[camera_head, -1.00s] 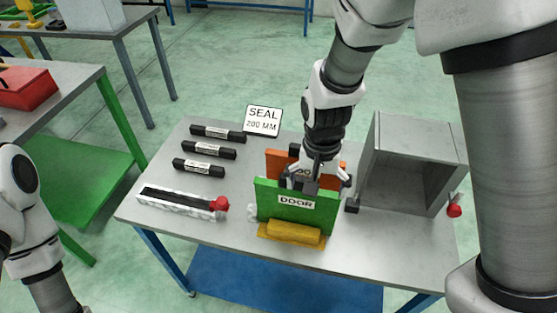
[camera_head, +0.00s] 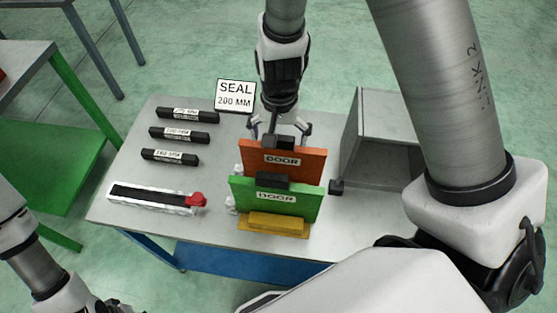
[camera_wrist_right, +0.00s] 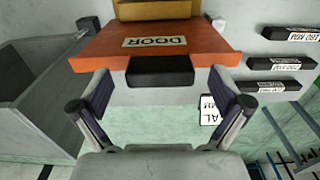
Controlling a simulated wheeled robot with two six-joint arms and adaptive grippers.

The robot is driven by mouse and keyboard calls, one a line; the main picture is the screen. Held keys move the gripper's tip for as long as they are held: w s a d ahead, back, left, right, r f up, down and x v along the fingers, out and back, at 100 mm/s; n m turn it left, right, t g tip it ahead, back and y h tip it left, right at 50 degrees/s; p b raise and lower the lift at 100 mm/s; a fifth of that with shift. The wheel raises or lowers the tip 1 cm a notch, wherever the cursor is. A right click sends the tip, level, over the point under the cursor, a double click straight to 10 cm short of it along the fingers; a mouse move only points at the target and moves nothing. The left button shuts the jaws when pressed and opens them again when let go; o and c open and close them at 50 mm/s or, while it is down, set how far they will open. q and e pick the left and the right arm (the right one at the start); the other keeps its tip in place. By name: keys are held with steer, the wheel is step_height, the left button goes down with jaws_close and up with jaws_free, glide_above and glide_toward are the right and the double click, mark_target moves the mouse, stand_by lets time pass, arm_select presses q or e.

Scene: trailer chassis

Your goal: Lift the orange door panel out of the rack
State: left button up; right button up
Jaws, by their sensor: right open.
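The orange door panel (camera_head: 312,163) stands upright behind the green door panel (camera_head: 240,190) in the yellow rack (camera_head: 272,229), with a black grip block on its top edge. My right gripper (camera_head: 279,131) is open, pointing down at this block from behind. In the right wrist view, the orange panel (camera_wrist_right: 205,38) and its black block (camera_wrist_right: 160,71) lie ahead of the spread fingers (camera_wrist_right: 160,98). The block is between the finger lines but apart from both pads. Of my left arm, parts show at the lower left; its fingertips are not visible.
A grey open box (camera_head: 385,135) stands right of the rack. Several black seal bars (camera_head: 178,135) and a white channel with a red knob (camera_head: 150,198) lie left. A SEAL sign (camera_head: 235,95) stands behind. The table front left is clear.

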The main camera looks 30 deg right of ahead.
steer(key=shift+w+d+f, duration=0.15)
steer(key=shift+w+f, duration=0.05)
steer(key=shift+f, duration=0.3)
steer(key=shift+w+d+f, duration=0.15)
steer(key=shift+w+f, duration=0.05)
steer(key=shift+f, duration=0.25)
steer(key=shift+s+a+r, duration=0.1)
steer(key=shift+s+r, duration=0.05)
steer(key=shift+s, duration=0.05)
steer(key=shift+c, duration=1.3)
steer(key=shift+s+a+r, duration=0.1)
steer(key=shift+s+a, duration=0.05)
steer(key=shift+s, duration=0.05)
steer(key=c, duration=1.6)
